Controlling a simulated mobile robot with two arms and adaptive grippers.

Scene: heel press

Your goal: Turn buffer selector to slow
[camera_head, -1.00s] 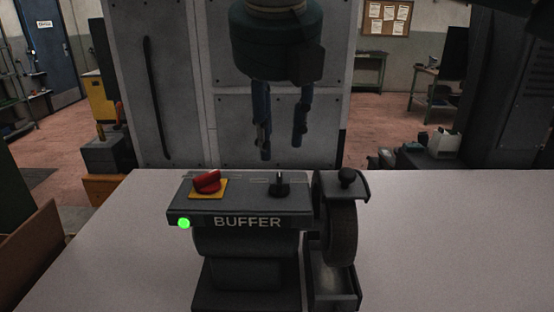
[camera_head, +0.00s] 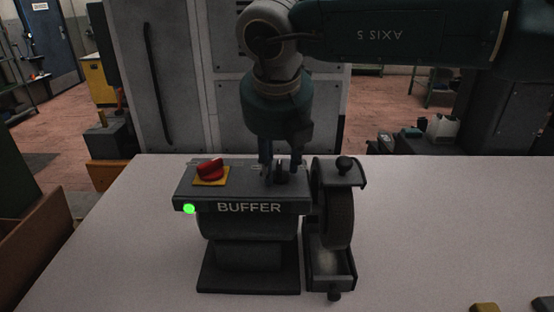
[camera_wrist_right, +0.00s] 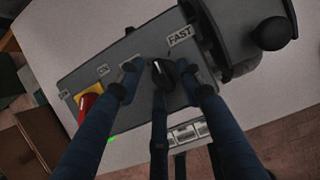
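The buffer (camera_head: 250,207) stands on a pale table. Its black selector knob (camera_head: 281,178) sits on the right part of the top panel; in the wrist view the knob (camera_wrist_right: 165,74) shows beside a FAST label (camera_wrist_right: 180,36). A pale label on the knob's other side is mostly covered by a finger and unreadable. My right gripper (camera_head: 281,164) points down over the knob. In the wrist view its blue fingers (camera_wrist_right: 168,84) are spread around the knob, with visible gaps, so it is open. My left gripper is not in view.
A red switch (camera_head: 209,168) on a yellow plate sits left of the knob, near an ON label (camera_wrist_right: 103,71). A green light (camera_head: 189,209) glows on the front. The wheel and its guard (camera_head: 338,173) stand close on the right. The table (camera_head: 430,230) is largely clear.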

